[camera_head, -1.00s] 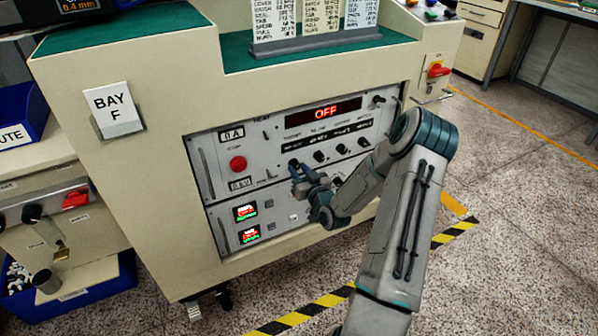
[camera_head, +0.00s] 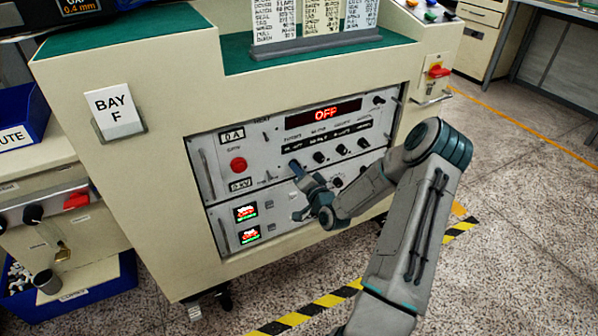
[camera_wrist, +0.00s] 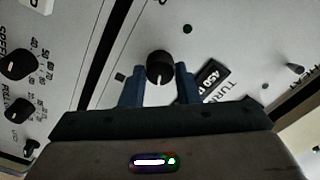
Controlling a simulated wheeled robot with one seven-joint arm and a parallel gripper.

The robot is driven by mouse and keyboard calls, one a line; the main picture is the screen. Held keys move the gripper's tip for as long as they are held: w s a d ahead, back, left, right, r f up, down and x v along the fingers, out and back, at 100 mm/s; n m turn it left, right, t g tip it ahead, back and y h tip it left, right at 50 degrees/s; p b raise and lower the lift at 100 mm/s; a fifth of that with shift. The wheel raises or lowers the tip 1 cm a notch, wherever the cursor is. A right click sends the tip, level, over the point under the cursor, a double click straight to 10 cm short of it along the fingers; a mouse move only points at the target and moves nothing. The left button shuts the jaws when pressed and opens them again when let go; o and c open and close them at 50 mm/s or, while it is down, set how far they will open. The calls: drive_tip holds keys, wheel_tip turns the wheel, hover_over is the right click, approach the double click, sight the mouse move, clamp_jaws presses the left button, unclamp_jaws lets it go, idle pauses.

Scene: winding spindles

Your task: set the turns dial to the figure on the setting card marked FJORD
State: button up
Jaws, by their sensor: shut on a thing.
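The turns dial, a round black knob (camera_wrist: 160,66) with a white pointer line, is between the two blue fingers of my gripper (camera_wrist: 158,82) in the wrist view. The gripper is shut on it. A black label (camera_wrist: 209,74) beside it is tilted and partly legible as "450", with "TUR..." printed near it. In the head view my gripper (camera_head: 297,168) is at the panel, and its fingers hide the knob. Setting cards (camera_head: 322,20) stand on top of the cabinet. Their print is too small to find FJORD for certain.
The panel has a red "OFF" display (camera_head: 325,114), several other black knobs (camera_head: 342,149) close to the right of my gripper, and a red button (camera_head: 238,164). In the wrist view a speed knob (camera_wrist: 20,65) is at the left. A red switch (camera_head: 438,71) is on the cabinet's right side.

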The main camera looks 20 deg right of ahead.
drive_tip(key=shift+m, duration=1)
drive_tip(key=o, duration=1)
drive_tip(key=shift+c, duration=0.2)
drive_tip(key=shift+s, duration=0.1)
drive_tip(key=s+p, duration=0.2)
drive_tip(key=s, duration=1.1)
drive_tip(key=shift+s+d, duration=0.25)
drive_tip(key=shift+s, duration=0.1)
